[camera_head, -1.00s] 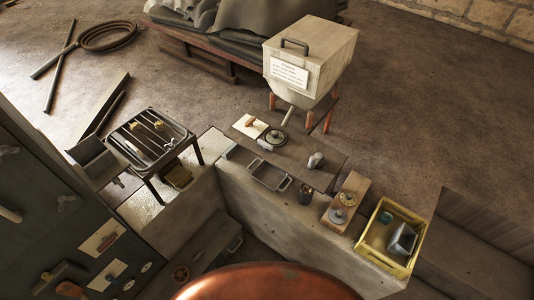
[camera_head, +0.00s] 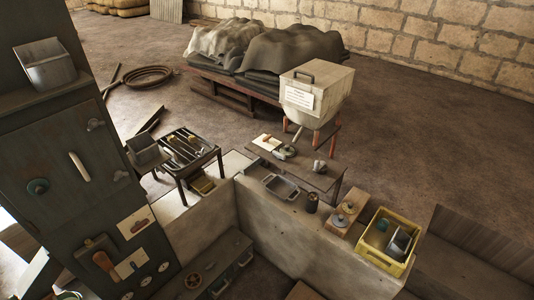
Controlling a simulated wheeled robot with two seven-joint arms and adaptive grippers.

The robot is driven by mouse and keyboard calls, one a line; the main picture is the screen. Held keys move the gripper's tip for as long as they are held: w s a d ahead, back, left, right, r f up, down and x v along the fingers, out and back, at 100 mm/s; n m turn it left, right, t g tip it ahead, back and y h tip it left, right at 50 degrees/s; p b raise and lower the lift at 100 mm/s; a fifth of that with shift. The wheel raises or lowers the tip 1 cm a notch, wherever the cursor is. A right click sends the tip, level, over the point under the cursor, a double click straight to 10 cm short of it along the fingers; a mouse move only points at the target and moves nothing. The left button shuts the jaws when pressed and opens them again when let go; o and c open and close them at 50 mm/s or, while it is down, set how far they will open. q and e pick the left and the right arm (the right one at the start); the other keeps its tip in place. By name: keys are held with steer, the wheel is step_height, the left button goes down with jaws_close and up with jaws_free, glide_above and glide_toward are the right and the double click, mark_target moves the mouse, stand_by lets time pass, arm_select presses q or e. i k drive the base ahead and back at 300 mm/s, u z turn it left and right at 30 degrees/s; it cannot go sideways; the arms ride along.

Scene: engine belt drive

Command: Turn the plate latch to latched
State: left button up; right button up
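No part is clearly readable as the plate latch. A dark upright cabinet (camera_head: 60,190) at the left carries several small fittings. A pale card with a reddish shape (camera_head: 137,223) is on its lower right. An orange-brown handle on a dark mount (camera_head: 103,261) is below that, beside a second pale card (camera_head: 130,265). Wing-shaped pieces (camera_head: 95,124) and a pale upright handle (camera_head: 79,166) are higher up. The latch setting cannot be told. Neither gripper is in view.
A tool tray table (camera_head: 175,163) stands right of the cabinet. A low concrete wall (camera_head: 285,225) bears a metal pan (camera_head: 283,187), a dark can (camera_head: 312,202) and a yellow crate (camera_head: 384,265). A pale hopper (camera_head: 318,88) stands behind. The floor at the right back is open.

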mark_target(279, 156)
steer(key=u, duration=0.65)
steer(key=i, duration=1.25)
steer(key=z, duration=0.3)
